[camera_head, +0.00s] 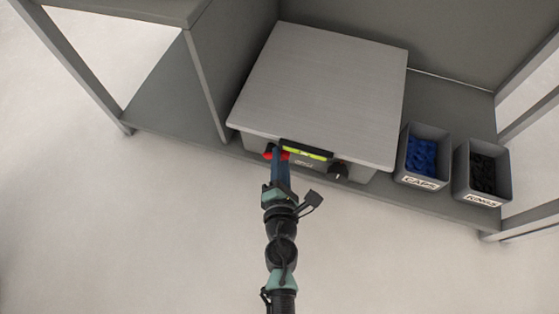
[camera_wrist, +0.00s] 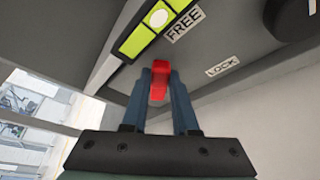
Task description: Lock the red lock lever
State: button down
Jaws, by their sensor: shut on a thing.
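The red lock lever (camera_wrist: 159,80) sticks out from the grey front of the box, and its red shows in the head view (camera_head: 270,155) beside my fingers. My gripper (camera_wrist: 162,85) has its two blue fingers on either side of the lever and is shut on it. In the head view my gripper (camera_head: 280,160) reaches the front of the box left of its middle. A FREE label (camera_wrist: 184,24) is just above the lever, and a LOCK label (camera_wrist: 222,67) is to its right. The fingers hide part of the lever.
The light-topped box (camera_head: 320,80) stands on a grey shelf. A yellow-green strip (camera_head: 305,151) and a black knob (camera_head: 339,170) are on its front. Bins of blue caps (camera_head: 422,157) and black rings (camera_head: 483,173) stand at right. The floor in front is clear.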

jog(key=shift+a+f+m+t+b, duration=0.2)
jog(key=shift+f+m+t, duration=0.75)
jog(key=shift+m, duration=1.6)
jog(key=shift+a+f+m+t+b, duration=0.1)
jog(key=shift+f+m+t+b, duration=0.25)
jog(key=shift+f+m+t, duration=1.45)
jog(key=shift+a+f+m+t+b, duration=0.15)
jog(key=shift+m+b, duration=0.1)
jog(key=shift+m, duration=3.4)
jog(key=c, duration=0.8)
grip_release()
jog(key=shift+o, duration=0.6)
jog(key=shift+d+h, duration=0.15)
jog(key=shift+h, duration=0.25)
jog(key=v, duration=0.7)
jog(key=shift+s+f, duration=0.2)
